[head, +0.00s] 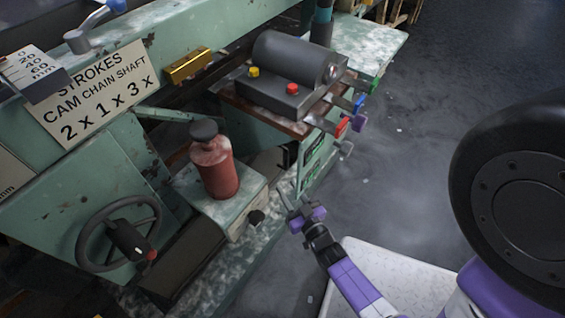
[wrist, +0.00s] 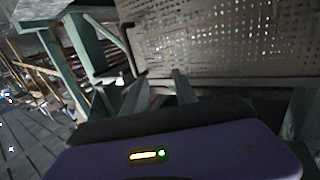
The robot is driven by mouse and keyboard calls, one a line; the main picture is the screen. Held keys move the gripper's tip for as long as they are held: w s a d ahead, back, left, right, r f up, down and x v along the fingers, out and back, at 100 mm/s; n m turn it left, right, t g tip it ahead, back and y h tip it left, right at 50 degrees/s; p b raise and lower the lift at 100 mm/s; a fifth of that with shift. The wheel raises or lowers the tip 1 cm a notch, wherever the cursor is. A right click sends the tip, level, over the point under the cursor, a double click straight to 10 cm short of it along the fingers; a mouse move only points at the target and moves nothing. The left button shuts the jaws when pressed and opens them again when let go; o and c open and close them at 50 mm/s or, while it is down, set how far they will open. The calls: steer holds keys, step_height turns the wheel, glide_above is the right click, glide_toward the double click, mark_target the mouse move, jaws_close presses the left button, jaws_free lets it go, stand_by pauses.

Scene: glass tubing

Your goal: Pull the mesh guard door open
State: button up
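The mesh guard door is a tan-grey perforated panel (wrist: 215,40) filling the upper right of the wrist view, with a plain bar along its lower edge. I cannot clearly make out its mesh face in the head view. My gripper (head: 291,191) is low in front of the machine's right end, beside a panel with a green label (head: 314,158). In the wrist view my gripper (wrist: 158,92) shows two finger-like tips apart, below the mesh. They appear empty. Whether either touches the door or a handle cannot be told.
A red bottle (head: 215,168) stands on a ledge left of my gripper. A handwheel (head: 118,234) is further left. Coloured levers (head: 350,118) stick out above my gripper. A motor housing (head: 295,62) sits on top. Dark floor (head: 420,130) to the right is open.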

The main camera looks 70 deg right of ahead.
steer(key=m+g+h, duration=0.1)
steer(key=h, duration=0.1)
glide_toward(287, 160)
steer(key=x, duration=0.3)
steer(key=b+x, duration=0.1)
steer(key=x, duration=0.3)
steer(key=b+x, duration=0.2)
steer(key=x, duration=0.1)
steer(key=shift+w+d+f, duration=0.2)
steer(key=shift+d, duration=0.1)
jaws_close()
stand_by(0.7)
